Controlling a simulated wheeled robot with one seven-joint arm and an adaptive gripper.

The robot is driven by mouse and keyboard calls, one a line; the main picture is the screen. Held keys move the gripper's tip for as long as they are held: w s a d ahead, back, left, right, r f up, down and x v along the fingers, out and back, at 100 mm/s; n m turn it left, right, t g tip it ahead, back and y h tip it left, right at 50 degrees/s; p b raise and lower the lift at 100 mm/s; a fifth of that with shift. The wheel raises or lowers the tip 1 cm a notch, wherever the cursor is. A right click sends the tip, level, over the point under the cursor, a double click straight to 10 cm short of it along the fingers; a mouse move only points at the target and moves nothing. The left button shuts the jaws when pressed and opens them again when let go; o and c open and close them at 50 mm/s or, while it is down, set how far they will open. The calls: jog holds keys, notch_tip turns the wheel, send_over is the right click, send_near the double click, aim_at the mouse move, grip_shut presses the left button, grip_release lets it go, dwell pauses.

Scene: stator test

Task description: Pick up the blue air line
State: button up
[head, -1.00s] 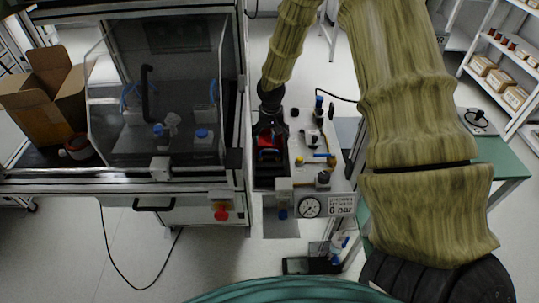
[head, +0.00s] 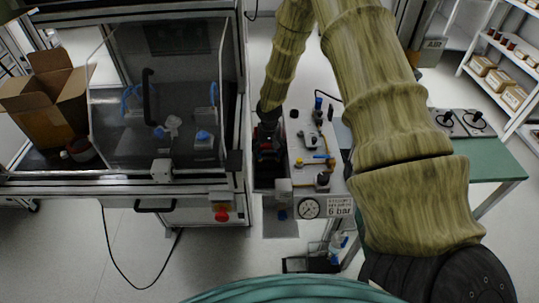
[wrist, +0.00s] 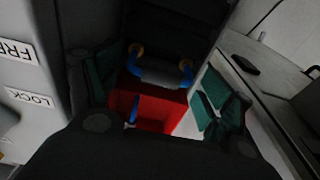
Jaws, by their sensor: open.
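The blue air line (wrist: 187,70) shows in the wrist view as a short piece with blue ends, brass-coloured rings and a grey middle. It lies in a narrow dark bin, by a red surface (wrist: 165,103) with another small blue piece on it. My gripper (wrist: 158,92) is open, with green pads to the left and right of the line. No contact between pads and line shows. In the head view my gripper (head: 267,150) is over the dark bin (head: 266,183) and hides the line.
A light panel (head: 305,170) with valves, fittings and a gauge (head: 309,208) stands right beside the bin. A glass-fronted cabinet (head: 165,95) is close on the left. The wrist view shows a grey wall with labels (wrist: 28,98) on the left.

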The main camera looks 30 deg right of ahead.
jog(key=shift+f, duration=0.35)
jog(key=c, duration=1.5)
